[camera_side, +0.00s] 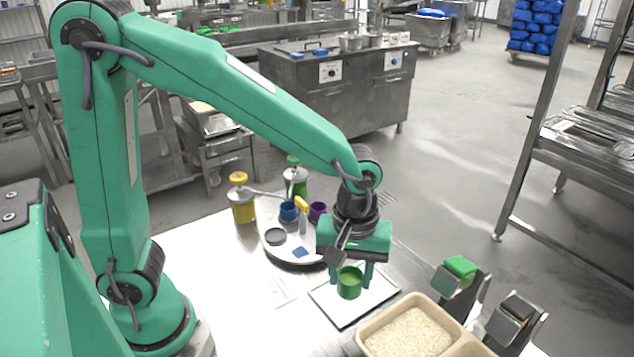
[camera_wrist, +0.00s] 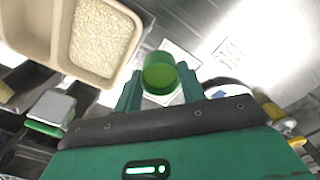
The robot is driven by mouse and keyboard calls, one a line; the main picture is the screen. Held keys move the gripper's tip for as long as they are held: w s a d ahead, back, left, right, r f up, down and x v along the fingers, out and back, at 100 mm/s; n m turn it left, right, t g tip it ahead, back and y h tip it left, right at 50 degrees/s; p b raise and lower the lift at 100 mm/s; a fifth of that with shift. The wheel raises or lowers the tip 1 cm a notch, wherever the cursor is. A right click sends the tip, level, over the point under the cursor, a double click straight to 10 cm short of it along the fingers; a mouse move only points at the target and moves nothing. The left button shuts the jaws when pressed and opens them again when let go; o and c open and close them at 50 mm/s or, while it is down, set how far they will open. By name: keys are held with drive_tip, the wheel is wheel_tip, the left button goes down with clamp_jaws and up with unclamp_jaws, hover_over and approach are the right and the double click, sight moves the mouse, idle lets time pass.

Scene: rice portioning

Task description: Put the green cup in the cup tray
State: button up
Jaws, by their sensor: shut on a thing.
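The green cup (camera_side: 349,287) is upright between the two fingers of my gripper (camera_side: 351,275), which is shut on it. In the wrist view the cup (camera_wrist: 160,72) shows its open mouth between the fingertips (camera_wrist: 160,88). The cup is over a flat white square tray (camera_side: 329,309); I cannot tell whether it touches it. A round white tray (camera_side: 276,252) behind it bears a blue cup (camera_side: 288,211), a purple cup (camera_side: 318,210), a grey ring and a blue square. I cannot tell which is the cup tray.
A beige divided bin (camera_side: 365,338) with rice stands at the front right. The table's left middle is clear.

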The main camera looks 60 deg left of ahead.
sight(341, 312)
drive_tip(key=shift+s+d+f, duration=0.1)
drive_tip(key=shift+s+d, duration=0.1)
drive_tip(key=shift+d, duration=0.35)
drive_tip(key=shift+s+d, duration=0.15)
drive_tip(key=shift+d, duration=0.4)
drive_tip(key=shift+w+a, duration=0.1)
drive_tip(key=w+a+f, duration=0.4)
drive_tip(key=w+a, duration=0.1)
drive_tip(key=w+a+f, duration=0.3)
drive_tip(key=shift+a, duration=0.15)
drive_tip(key=shift+f, duration=2.05)
drive_tip(key=shift+f, duration=0.15)
drive_tip(key=o, duration=1)
